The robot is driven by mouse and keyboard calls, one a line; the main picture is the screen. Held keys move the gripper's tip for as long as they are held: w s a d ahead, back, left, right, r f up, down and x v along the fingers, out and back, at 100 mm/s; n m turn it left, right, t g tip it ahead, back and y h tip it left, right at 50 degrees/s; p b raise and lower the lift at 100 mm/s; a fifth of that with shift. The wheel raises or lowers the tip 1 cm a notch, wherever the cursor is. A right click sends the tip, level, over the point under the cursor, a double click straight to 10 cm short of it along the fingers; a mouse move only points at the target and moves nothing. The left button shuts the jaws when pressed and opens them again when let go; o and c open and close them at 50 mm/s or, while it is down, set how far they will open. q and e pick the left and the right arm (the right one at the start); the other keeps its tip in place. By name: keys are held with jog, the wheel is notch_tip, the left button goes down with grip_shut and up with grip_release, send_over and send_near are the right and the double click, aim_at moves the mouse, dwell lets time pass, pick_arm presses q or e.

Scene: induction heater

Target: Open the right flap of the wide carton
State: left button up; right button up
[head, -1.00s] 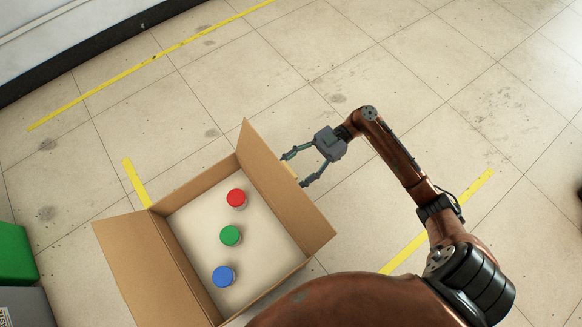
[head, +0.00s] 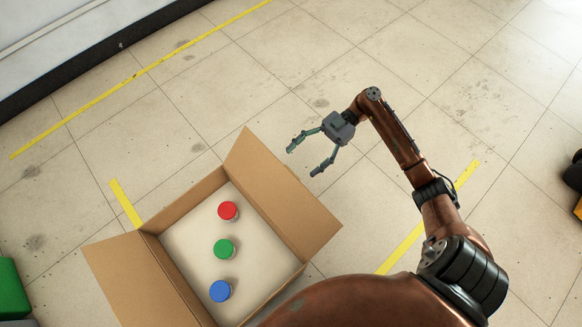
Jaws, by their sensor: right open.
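The wide carton (head: 188,205) stands open at the lower left of the head view. Its right flap (head: 282,195) is folded outward and slants up and away to the right. Its left flap (head: 135,280) is also folded outward. My right gripper (head: 304,161) is open and empty, just beyond the upper right side of the right flap and apart from it. My left gripper is not in view.
Inside the carton are a red-topped (head: 228,211), a green-topped (head: 224,249) and a blue-topped object (head: 220,291). A green box (head: 12,290) is at the left edge. Tiled floor (head: 230,85) with yellow lines lies clear behind the carton.

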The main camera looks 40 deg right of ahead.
jog(key=d, duration=0.2)
jog(key=shift+d, duration=0.3)
jog(key=shift+r, duration=0.1)
jog(key=shift+c, duration=0.7)
